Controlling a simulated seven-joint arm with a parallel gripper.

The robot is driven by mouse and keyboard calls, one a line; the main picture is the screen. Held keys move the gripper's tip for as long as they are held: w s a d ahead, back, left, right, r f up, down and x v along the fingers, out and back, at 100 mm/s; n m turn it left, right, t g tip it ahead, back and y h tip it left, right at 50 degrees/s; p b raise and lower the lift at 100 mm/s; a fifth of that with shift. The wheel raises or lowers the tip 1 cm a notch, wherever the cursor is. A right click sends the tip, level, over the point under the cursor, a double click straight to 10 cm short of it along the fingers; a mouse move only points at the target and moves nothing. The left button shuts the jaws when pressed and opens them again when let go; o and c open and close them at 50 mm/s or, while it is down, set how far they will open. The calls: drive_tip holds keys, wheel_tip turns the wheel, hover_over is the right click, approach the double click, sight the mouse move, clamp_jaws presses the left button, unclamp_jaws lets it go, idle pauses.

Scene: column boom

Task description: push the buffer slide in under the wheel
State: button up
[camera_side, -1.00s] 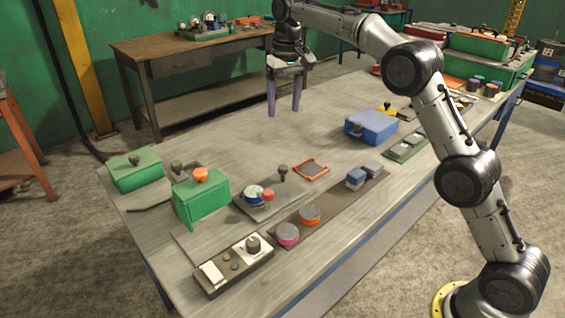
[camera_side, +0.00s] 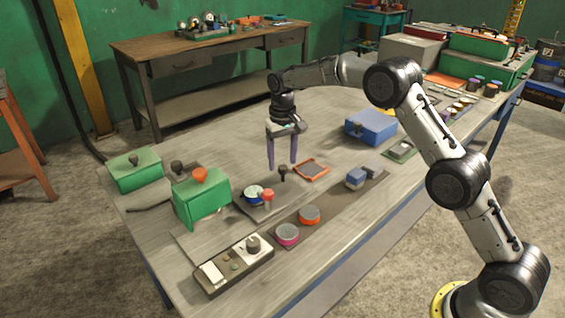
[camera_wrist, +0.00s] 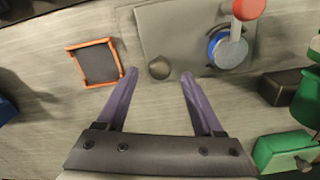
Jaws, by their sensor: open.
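A grey base plate (camera_side: 262,204) lies on the bench, also in the wrist view (camera_wrist: 178,22). On it is a round blue-and-white part (camera_side: 254,192), apparently the wheel, also in the wrist view (camera_wrist: 229,49). A red knob (camera_side: 268,195) on an arm stands beside it. A dark upright knob (camera_side: 283,173), probably the slide's handle, stands at the plate's far end, apart from the wheel. My gripper (camera_side: 282,166) is open and empty, pointing down above that knob. In the wrist view the knob (camera_wrist: 159,67) shows between the fingertips (camera_wrist: 158,74). The slide's body cannot be made out.
An orange-framed dark square (camera_side: 311,169) lies right of the knob. Green boxes (camera_side: 202,198) stand left of the plate. Pink and orange round pieces (camera_side: 288,234) sit on a strip in front. A blue case (camera_side: 371,127) stands at the back right. Bare bench lies behind the gripper.

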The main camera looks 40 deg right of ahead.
drive_tip(key=shift+f, duration=0.8)
drive_tip(key=shift+c, duration=0.3)
clamp_jaws()
drive_tip(key=shift+a+r, duration=0.1)
idle(0.6)
